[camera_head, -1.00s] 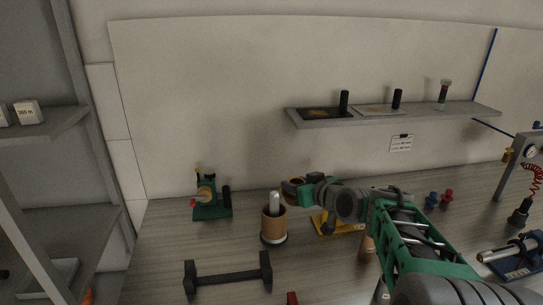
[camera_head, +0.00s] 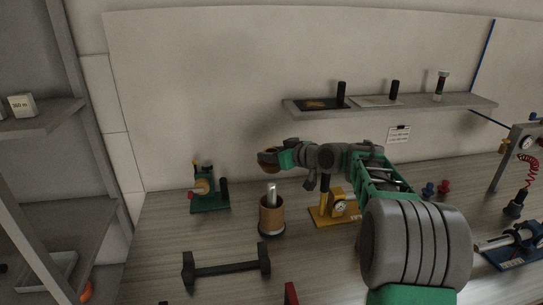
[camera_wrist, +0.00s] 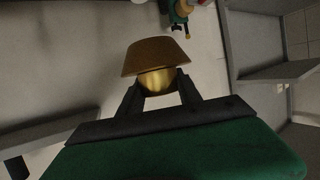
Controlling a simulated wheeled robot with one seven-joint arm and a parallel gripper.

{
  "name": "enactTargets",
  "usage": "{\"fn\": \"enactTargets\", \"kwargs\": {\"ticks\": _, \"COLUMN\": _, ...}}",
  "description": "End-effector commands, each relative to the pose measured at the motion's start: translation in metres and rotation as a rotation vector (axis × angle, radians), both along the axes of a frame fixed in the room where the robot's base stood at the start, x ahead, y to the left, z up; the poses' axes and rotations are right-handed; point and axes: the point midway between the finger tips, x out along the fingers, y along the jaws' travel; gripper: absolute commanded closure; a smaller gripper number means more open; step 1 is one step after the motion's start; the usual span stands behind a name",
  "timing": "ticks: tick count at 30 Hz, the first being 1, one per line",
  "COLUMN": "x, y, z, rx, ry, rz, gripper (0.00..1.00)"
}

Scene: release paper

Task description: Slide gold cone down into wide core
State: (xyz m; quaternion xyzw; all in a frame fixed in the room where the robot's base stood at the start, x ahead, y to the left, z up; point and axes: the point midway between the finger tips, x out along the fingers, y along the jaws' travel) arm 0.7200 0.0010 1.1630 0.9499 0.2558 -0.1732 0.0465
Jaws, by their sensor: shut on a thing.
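The gold cone (camera_wrist: 157,55) is held between the two dark fingers of my gripper (camera_wrist: 158,85) in the wrist view, its wide end facing away from the palm. In the head view the cone (camera_head: 267,158) shows at the left end of my arm, with my gripper (camera_head: 281,156) behind it. The wide core (camera_head: 271,216) is a brown upright cylinder on a dark round base on the table. A silver shaft (camera_head: 272,193) stands up out of its top. The cone is above the shaft in the picture, apart from it.
A green stand (camera_head: 209,200) is left of the core, and a yellow stand with a gauge (camera_head: 338,208) is right of it. A black bar rack (camera_head: 227,268) lies in front. A wall shelf (camera_head: 390,108) hangs behind. Bare table lies around the core.

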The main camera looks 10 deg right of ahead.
Motion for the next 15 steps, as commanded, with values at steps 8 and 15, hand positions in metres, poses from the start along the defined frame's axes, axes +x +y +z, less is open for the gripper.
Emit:
{"fn": "enactTargets", "kwargs": {"ticks": 8, "x": 0.000, "y": 0.000, "z": -0.039, "rx": 0.000, "ry": 0.000, "rz": 0.000, "gripper": 1.00}}
{"fn": "enactTargets", "kwargs": {"ticks": 15, "x": 0.000, "y": 0.000, "z": -0.052, "rx": 0.000, "ry": 0.000, "rz": -0.001, "gripper": 1.00}}
